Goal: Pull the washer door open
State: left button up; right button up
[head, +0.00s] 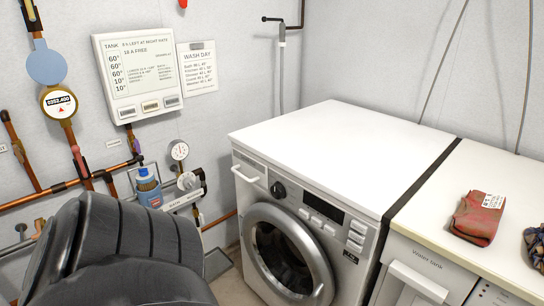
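The white washer (320,145) stands in the middle of the head view, with its grey front facing down and left. Its round door (283,256) has a wide silver ring and dark glass, and it appears shut against the front. A small light handle (318,291) seems to sit at the lower right of the ring. The door's bottom is cut off by the picture edge. A dark ribbed shape, probably my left arm, fills the lower left, apart from the door in the picture. Neither gripper shows.
A white counter (470,180) marked "Water tank" adjoins the washer on the right, with a red folded packet (479,218) on it. Pipes, a gauge (180,150) and a blue-topped container (148,187) line the wall at left. A tank panel (138,75) hangs above.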

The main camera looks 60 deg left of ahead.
aim_at(287, 255)
jog(key=u, duration=3.15)
jog(key=k, duration=0.85)
jog(key=z, duration=0.45)
jog(key=i, duration=0.85)
